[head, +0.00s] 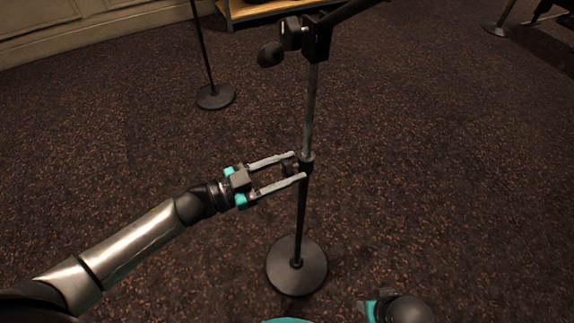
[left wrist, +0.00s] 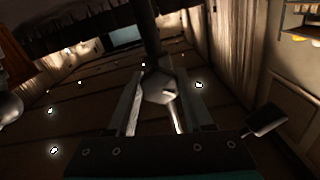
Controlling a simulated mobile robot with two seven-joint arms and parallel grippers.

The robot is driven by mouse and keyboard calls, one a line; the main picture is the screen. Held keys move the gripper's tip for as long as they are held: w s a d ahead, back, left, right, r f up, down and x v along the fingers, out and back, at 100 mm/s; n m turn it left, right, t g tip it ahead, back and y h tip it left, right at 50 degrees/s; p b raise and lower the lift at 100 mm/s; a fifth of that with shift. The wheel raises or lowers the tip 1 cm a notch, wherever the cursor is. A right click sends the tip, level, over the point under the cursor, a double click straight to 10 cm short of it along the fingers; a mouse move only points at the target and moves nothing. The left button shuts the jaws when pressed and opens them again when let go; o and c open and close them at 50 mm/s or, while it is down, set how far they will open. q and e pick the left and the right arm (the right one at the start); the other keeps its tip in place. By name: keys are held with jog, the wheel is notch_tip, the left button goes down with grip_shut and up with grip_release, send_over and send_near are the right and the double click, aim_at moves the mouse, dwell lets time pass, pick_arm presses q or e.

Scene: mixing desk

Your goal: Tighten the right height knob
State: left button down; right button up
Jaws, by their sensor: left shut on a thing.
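A black microphone stand (head: 309,110) stands upright on the carpet on a round base (head: 296,266). Its small dark height knob (head: 288,167) sits at the side of the collar, about halfway up the pole. My left gripper (head: 298,166) reaches in from the left at collar height, with one finger on each side of the knob, and is shut on it. In the left wrist view the faceted knob (left wrist: 160,88) sits between the two fingers, with the dark pole behind it. My right gripper (head: 370,305) shows only in part at the bottom edge; its fingers cannot be made out.
A boom clutch with a knob (head: 291,34) and a dark rounded end (head: 270,54) are at the top of the stand. Another stand's round base (head: 215,96) is behind to the left. A wooden-edged platform (head: 262,10) is at the back. Carpet around the stand is clear.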

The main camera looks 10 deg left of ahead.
pick_arm(q)
jog(key=shift+c, duration=1.5)
grip_release()
jog(key=shift+s+a, duration=0.2)
jog(key=shift+a, duration=0.1)
jog(key=p+v, duration=0.3)
jog(key=v, duration=1.1)
jog(key=shift+a, duration=0.2)
pick_arm(e)
jog(key=s+d+f, duration=0.1)
jog(key=s+f, duration=0.2)
jog(key=f, duration=0.3)
jog(key=shift+d+g, duration=0.3)
pick_arm(q)
jog(key=shift+s, duration=0.15)
pick_arm(e)
jog(key=shift+s, duration=0.1)
